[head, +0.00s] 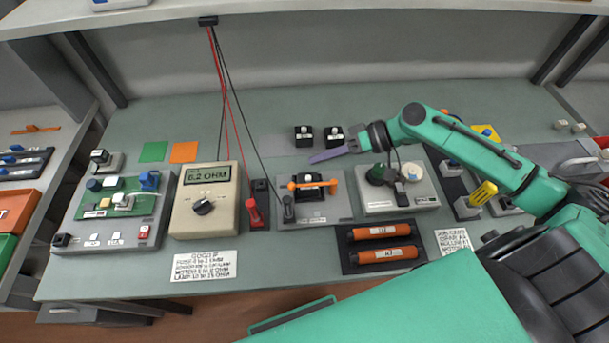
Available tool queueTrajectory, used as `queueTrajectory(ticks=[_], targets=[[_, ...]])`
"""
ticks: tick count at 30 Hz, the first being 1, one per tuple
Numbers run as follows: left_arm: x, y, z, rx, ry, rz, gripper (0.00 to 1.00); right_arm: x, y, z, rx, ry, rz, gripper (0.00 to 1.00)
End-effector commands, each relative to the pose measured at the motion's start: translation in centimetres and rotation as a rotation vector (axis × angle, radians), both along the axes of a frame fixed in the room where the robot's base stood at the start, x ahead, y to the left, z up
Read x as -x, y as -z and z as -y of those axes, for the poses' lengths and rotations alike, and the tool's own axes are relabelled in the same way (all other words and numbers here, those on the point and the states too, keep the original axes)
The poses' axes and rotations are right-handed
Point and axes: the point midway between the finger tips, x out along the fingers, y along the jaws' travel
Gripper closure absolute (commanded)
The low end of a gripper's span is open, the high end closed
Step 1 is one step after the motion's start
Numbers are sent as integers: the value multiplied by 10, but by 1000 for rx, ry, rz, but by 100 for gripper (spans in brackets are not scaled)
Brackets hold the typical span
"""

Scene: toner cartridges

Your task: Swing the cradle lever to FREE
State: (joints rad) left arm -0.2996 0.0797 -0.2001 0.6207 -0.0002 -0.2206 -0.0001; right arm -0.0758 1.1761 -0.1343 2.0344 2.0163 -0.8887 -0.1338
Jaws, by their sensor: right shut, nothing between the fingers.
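The cradle (322,211) is a grey plate at the middle of the bench with a black block on it. An orange lever (301,186) lies across the block, roughly left to right, with an orange end at the right. Any FREE marking is too small to read. My right gripper (313,160) comes in from the right, its slim purple-grey fingers shut and empty. Its tips point left and appear just behind and above the lever; I cannot tell the exact gap, but no contact is clear. My left gripper is out of view.
A beige meter (203,224) reading 6.2 OHM stands left, with red and black probes and hanging cables. A grey box with dials (405,199) stands right. A black tray (350,266) holds two orange cartridges (388,254) in front. Two small black blocks (304,142) stand behind.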

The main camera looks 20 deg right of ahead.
Motion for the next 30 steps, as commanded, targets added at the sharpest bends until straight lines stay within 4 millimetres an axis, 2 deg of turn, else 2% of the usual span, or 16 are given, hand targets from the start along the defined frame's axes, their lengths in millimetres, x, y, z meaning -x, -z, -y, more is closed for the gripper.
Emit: queueTrajectory(ticks=[3,9,15,30], targets=[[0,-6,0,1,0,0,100,-9,8,-23,-6,0,4,100],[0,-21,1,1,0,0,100,6,31,-41,-1,0,-3,100],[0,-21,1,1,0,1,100,10,40,-45,1,0,-1,100],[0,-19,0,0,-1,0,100,13,41,-51,0,-28,-1,100]])
